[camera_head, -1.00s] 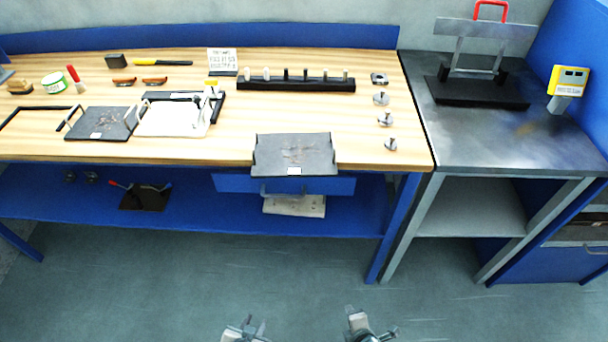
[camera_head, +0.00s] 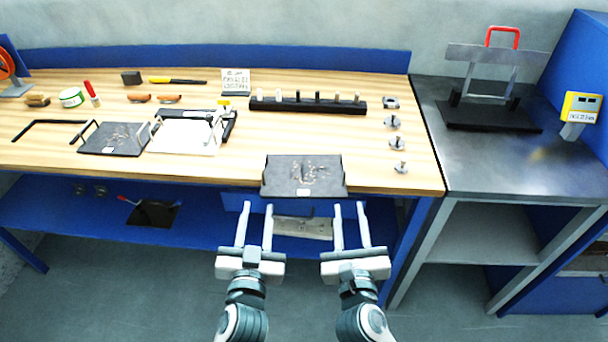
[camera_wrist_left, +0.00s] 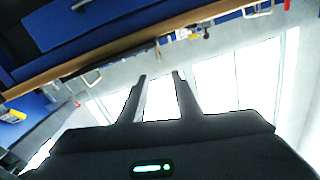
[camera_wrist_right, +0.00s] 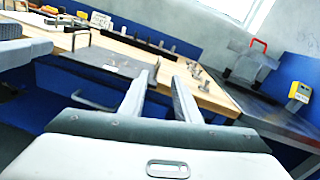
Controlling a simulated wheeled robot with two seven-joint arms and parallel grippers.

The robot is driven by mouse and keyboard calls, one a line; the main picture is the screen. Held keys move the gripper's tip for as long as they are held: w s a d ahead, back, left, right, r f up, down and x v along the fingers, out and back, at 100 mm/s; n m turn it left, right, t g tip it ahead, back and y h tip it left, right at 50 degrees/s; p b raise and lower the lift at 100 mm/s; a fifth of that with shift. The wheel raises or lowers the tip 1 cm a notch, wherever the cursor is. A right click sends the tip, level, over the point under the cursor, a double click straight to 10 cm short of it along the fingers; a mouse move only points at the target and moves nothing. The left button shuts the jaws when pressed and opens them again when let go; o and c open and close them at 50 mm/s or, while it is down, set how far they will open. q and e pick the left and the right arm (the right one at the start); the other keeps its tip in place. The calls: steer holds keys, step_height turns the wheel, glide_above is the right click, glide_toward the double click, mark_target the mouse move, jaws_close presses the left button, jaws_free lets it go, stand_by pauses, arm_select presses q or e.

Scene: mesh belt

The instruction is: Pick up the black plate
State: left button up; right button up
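A black plate (camera_head: 292,178) lies at the front edge of the wooden bench in the head view, with small pieces and a white label on it. It also shows in the right wrist view (camera_wrist_right: 104,60). A second dark plate (camera_head: 112,139) lies further left on the bench. My left gripper (camera_head: 257,212) is open and empty, in front of and below the bench edge, left of the near plate's middle. My right gripper (camera_head: 350,210) is open and empty in front of the bench, to the right of it. Neither gripper touches a plate.
A white board with a black frame (camera_head: 184,138) lies between the plates. A black rack (camera_head: 308,104) with several pegs stands behind the near plate. Metal knobs (camera_head: 397,144) line the right. A grey side table (camera_head: 480,160) carries a stand with a red handle (camera_head: 503,38).

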mark_target(344, 161)
arm_select(q)
steer(key=shift+w, duration=0.15)
arm_select(e)
steer(key=shift+w, duration=0.15)
